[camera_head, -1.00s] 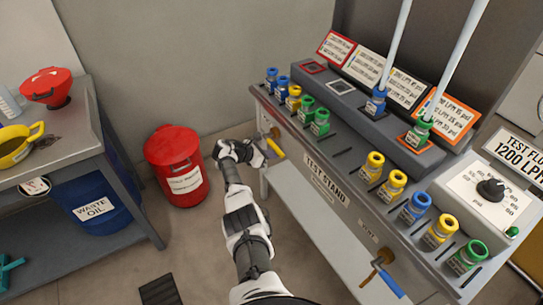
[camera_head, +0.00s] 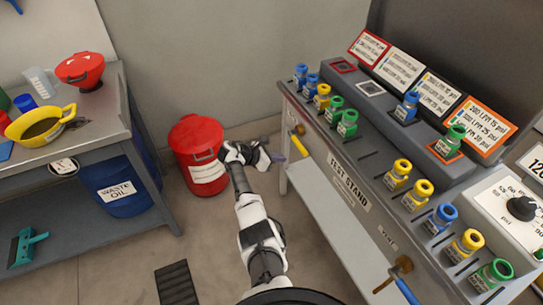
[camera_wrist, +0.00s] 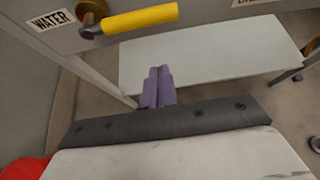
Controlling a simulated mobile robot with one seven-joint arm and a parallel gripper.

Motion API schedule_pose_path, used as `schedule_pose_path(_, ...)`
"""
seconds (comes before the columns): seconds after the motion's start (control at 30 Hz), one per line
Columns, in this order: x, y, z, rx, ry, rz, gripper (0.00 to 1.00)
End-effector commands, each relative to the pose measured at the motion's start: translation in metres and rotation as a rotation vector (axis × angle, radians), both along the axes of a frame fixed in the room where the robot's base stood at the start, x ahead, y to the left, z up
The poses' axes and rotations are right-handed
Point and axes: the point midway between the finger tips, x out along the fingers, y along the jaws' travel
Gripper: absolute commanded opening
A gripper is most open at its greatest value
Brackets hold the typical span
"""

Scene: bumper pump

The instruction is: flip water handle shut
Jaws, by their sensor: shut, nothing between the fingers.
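The water handle (camera_wrist: 140,18) is a yellow lever on a brass pivot, beside the WATER label (camera_wrist: 50,20) in the wrist view. It lies sideways there, pointing right from its pivot. In the head view the yellow handle (camera_head: 300,145) is on the left end of the test stand front. My gripper (camera_wrist: 158,86) has purple fingers that are closed together and empty. In the wrist view the fingertips are below the handle in the picture, with a visible gap. In the head view my gripper (camera_head: 274,157) is left of the handle, apart from it.
The test stand (camera_head: 350,185) carries several coloured fittings, with a blue-handled valve (camera_head: 403,285) farther right. A red bin (camera_head: 195,145) stands close behind my gripper. A workbench (camera_head: 100,155) with a blue waste oil drum (camera_head: 122,190) is at left. A pale lower shelf (camera_wrist: 210,55) lies under the stand.

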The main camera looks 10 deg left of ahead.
Motion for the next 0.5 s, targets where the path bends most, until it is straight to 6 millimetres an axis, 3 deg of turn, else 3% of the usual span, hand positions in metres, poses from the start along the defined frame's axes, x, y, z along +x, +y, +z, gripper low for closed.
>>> schedule_pose_path(0.2, -0.015, 0.02, 0.013, 0.0, 0.001, 0.0, 0.0)
schedule_pose_path(0.5, -0.017, 0.023, 0.016, 0.0, 0.002, 0.0, 0.0)
